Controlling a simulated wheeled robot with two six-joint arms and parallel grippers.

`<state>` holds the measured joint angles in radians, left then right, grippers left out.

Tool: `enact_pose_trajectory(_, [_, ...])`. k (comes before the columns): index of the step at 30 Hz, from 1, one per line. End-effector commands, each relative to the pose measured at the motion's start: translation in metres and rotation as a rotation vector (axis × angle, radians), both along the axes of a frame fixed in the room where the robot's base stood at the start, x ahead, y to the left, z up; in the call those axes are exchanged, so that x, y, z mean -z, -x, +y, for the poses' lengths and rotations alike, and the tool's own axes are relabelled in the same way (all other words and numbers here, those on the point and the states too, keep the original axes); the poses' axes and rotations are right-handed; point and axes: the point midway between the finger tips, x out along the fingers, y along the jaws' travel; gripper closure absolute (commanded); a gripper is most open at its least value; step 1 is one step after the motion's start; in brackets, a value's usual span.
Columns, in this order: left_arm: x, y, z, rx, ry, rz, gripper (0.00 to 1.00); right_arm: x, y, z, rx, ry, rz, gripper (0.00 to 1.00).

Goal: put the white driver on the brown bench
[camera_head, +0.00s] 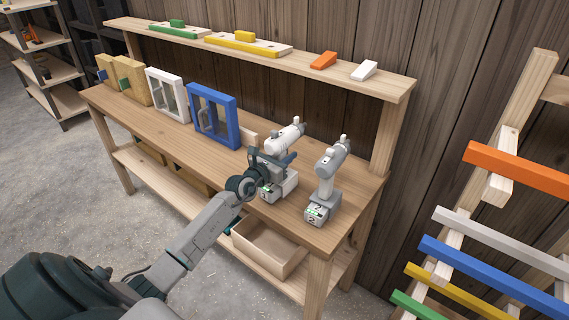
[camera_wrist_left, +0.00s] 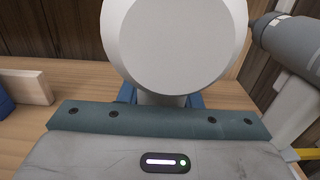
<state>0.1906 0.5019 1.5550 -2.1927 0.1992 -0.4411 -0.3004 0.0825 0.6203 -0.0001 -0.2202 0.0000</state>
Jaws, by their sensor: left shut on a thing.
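The white driver (camera_head: 287,134) is upright at the right part of the brown bench (camera_head: 358,197), over its top. My left gripper (camera_head: 274,160) reaches in from the front and is shut on its handle, which the gripper partly hides. Its base, with a small label, shows below the gripper; I cannot tell whether it touches the bench top. In the left wrist view the driver's round white end (camera_wrist_left: 175,45) fills the upper middle, with blue finger parts (camera_wrist_left: 194,100) beside the handle. My right gripper is not in view.
A grey driver (camera_head: 330,165) labelled 2 stands close on the right. A blue frame (camera_head: 213,117) and a white frame (camera_head: 167,95) stand to the left. A shelf (camera_head: 297,61) with coloured blocks runs above. An open box (camera_head: 268,250) sits below.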

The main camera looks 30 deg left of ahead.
Motion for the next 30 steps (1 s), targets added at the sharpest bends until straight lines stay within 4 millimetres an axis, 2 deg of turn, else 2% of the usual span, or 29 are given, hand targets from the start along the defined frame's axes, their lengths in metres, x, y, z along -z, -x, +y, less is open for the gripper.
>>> enact_pose_trajectory(1, [0.0068, -0.0007, -0.0003, 0.0, 0.001, -0.007, 1.0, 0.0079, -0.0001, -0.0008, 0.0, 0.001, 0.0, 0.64])
enact_pose_trajectory(4, [0.0121, -0.0006, -0.0003, 0.0, 0.0, -0.008, 1.0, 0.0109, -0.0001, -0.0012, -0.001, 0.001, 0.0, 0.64])
enact_pose_trajectory(14, [0.0129, -0.0004, -0.0002, 0.0, 0.0, -0.008, 1.0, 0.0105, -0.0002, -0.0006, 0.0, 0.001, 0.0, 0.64])
enact_pose_trajectory(15, [0.0163, 0.0001, -0.0001, 0.0, 0.0, -0.002, 0.67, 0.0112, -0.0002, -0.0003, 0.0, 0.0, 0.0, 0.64])
enact_pose_trajectory(18, [0.0157, 0.0001, -0.0001, 0.0, 0.0, -0.002, 0.48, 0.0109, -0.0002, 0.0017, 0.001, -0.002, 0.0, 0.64])
enact_pose_trajectory(27, [0.0142, 0.0001, -0.0001, 0.0, 0.0, -0.003, 0.47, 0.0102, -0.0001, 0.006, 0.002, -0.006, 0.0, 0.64])
enact_pose_trajectory(30, [0.0145, 0.0054, 0.0007, -0.001, -0.002, -0.001, 0.47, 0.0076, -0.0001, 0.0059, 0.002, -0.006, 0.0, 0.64])
